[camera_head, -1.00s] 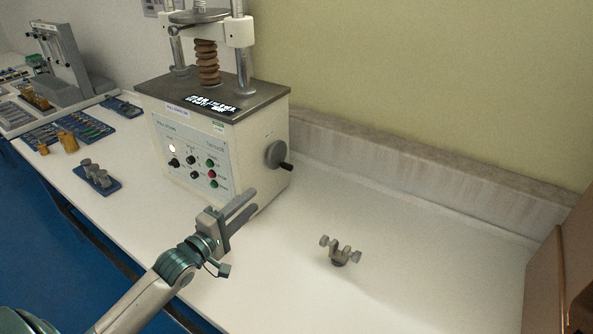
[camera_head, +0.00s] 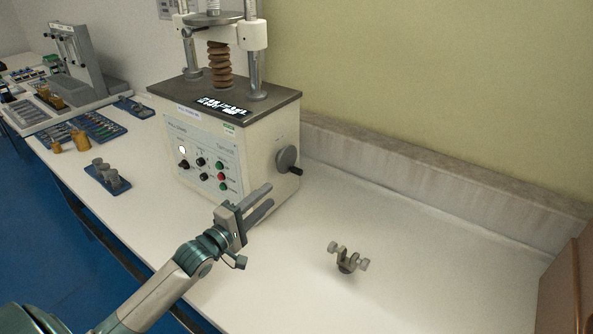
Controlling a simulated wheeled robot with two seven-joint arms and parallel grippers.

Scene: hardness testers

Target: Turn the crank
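The crank is a grey round wheel (camera_head: 287,159) with a short black handle (camera_head: 296,171) on the right side of a white testing machine (camera_head: 229,150). The handle sticks out at the wheel's lower right. My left gripper (camera_head: 270,197) comes in from the lower left. It is in front of the machine's lower right corner, below and left of the crank, and apart from the handle. Its two fingers point up and right with a narrow gap between them, and nothing shows in the gap. My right gripper is not in view.
A small grey metal fitting (camera_head: 347,259) stands on the white bench (camera_head: 430,260) right of the gripper. A blue tray with grey cylinders (camera_head: 107,173) is at the left. A low ledge (camera_head: 420,170) runs along the wall. The bench right of the machine is mostly clear.

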